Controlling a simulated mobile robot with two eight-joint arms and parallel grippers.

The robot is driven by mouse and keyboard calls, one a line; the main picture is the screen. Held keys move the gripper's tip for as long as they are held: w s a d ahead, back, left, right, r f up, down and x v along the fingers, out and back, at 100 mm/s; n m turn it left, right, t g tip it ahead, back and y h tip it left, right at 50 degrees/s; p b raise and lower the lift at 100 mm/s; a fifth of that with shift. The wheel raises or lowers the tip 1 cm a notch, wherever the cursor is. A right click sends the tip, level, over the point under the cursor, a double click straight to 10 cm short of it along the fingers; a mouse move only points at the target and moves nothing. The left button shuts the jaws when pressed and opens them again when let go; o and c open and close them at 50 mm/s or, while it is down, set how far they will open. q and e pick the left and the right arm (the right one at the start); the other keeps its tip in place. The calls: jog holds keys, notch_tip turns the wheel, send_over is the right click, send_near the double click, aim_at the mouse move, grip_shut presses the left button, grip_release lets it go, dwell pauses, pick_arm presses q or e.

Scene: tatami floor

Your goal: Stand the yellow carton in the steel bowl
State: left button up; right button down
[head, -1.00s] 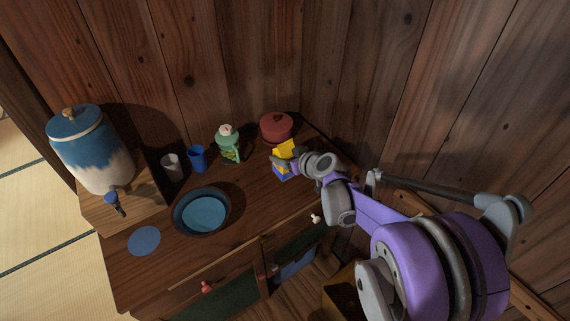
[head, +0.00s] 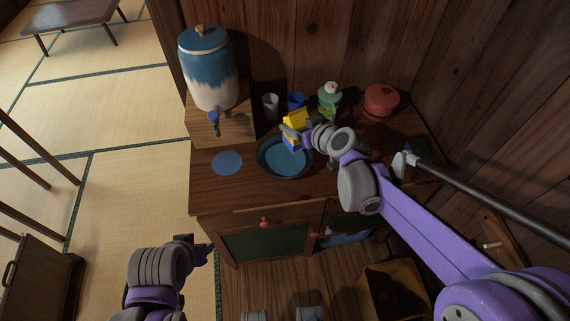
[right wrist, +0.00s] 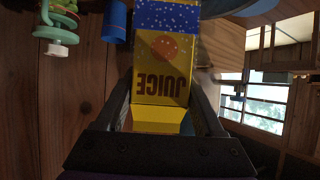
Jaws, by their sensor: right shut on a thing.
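The yellow carton (head: 297,119), blue in its lower part, is in my right gripper (head: 291,133). It shows close up in the right wrist view (right wrist: 162,80), with the word JUICE, between the two fingers. My right gripper is shut on it. The bowl (head: 283,161) has a dark rim and looks blue inside; it sits on the wooden cabinet top. The carton is at the far side of the bowl in the head view, overlapping its rim; its height above the bowl is hard to tell. My left gripper (head: 201,250) is low at the left, away from the cabinet; its jaws are unclear.
A blue and white dispenser (head: 208,75) on a wooden stand is left of the bowl. A blue disc (head: 227,163) lies left of it. Behind are a grey cup (head: 270,107), a blue cup (head: 296,101), a green-and-white item (head: 330,98) and a red lidded pot (head: 381,100).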

jog(key=shift+n+y, duration=0.3)
jog(key=shift+s+a+f+b, duration=0.1)
jog(key=shift+a+f+b, duration=0.3)
jog(key=shift+f, duration=1.25)
jog(key=shift+s+a+f+b, duration=0.15)
jog(key=shift+a+f, duration=0.6)
jog(key=shift+f, duration=0.85)
jog(key=shift+s+a+f+b, duration=0.1)
jog(key=shift+a+f+b, duration=0.3)
jog(key=shift+f, duration=1.25)
jog(key=shift+a, duration=0.15)
